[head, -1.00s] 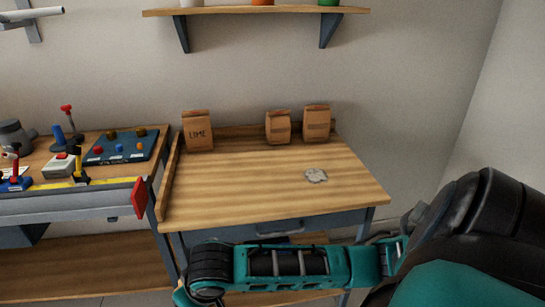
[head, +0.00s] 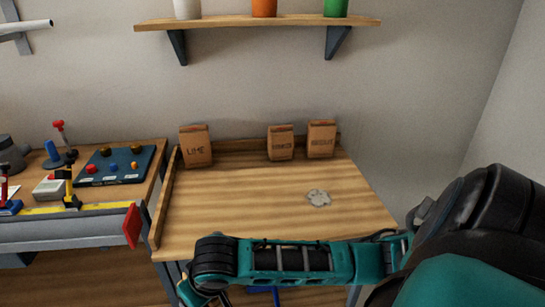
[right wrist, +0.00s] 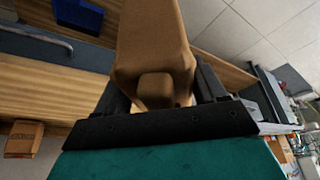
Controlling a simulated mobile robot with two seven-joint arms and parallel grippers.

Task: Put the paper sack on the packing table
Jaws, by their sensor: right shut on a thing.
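A brown paper sack (right wrist: 152,42) is held in my right gripper (right wrist: 165,84) in the right wrist view, between its two dark fingers. Its label is not visible. In the head view my right arm reaches across the table's front, and its gripper and the held sack are out of sight below the frame. A wooden table (head: 240,208) with a low back and left rim stands in front of me; I cannot tell for sure that it is the packing table. Three more paper sacks stand along its back: one marked LIME (head: 196,148), a middle one (head: 281,143) and a right one (head: 321,140). My left gripper is not in view.
A grey patch (head: 318,198) lies on the table's right half; the middle is clear. A workbench (head: 75,225) with a blue control panel (head: 117,166) and a red-ended rail stands at left. A wall shelf (head: 258,21) with cups hangs above. The right wrist view shows another sack (right wrist: 22,140).

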